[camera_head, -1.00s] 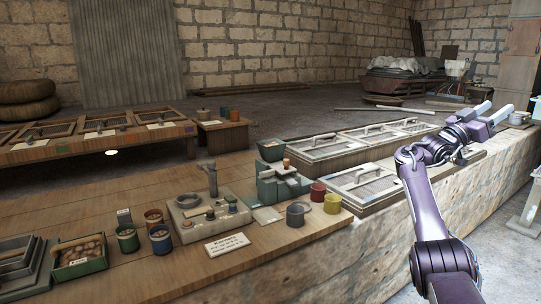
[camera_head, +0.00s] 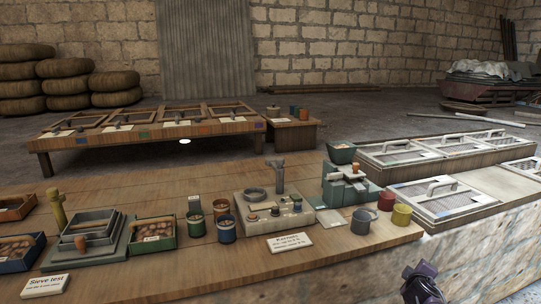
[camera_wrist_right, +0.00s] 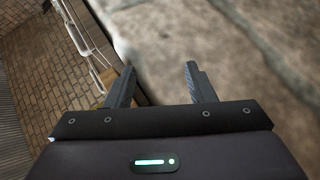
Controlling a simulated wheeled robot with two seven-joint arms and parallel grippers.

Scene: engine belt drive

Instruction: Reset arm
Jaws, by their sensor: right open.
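My right gripper (camera_wrist_right: 160,88) shows in the right wrist view with its two dark fingers apart and nothing between them. Behind the fingers are a blurred pale stone surface and, at the left, a brick-patterned surface. In the head view only a small purple part of my right arm (camera_head: 422,284) shows at the bottom edge, in front of the stone side of the counter. The right fingers are out of the head view. My left gripper is in neither view.
The wooden counter (camera_head: 200,262) holds a grey station (camera_head: 262,214), a green device (camera_head: 350,188), cups, trays of brown pieces (camera_head: 152,230) and signs. Framed mesh panels with handles (camera_head: 440,198) lie at the right. A lower table (camera_head: 150,133) stands behind.

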